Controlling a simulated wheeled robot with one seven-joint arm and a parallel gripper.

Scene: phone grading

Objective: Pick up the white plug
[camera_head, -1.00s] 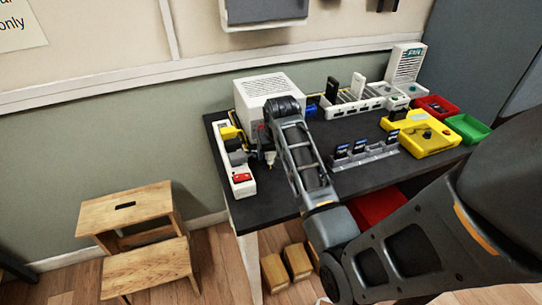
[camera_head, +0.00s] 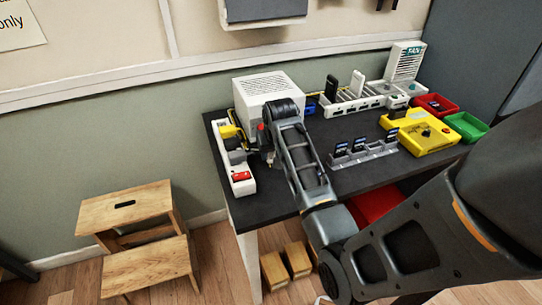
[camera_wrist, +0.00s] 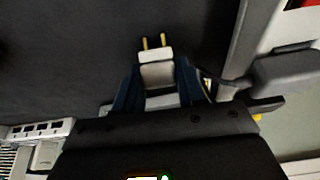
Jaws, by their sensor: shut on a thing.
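The white plug (camera_wrist: 157,74) shows in the wrist view with its two brass prongs pointing away from my gripper. My gripper (camera_wrist: 158,83) is shut on it, with a dark blue finger on each side. The plug appears to be held above the dark table top. In the head view my gripper (camera_head: 266,154) is over the left part of the table, just right of the power strip. The plug cannot be made out clearly there, as my wrist hides much of it.
The white power strip (camera_head: 243,187) has a grey plug (camera_wrist: 285,72) and a red switch (camera_head: 240,176). A white vented box (camera_head: 268,87) stands behind my gripper. A grey card rack (camera_head: 364,154) and a yellow tester (camera_head: 428,141) are to the right. Bare table lies between.

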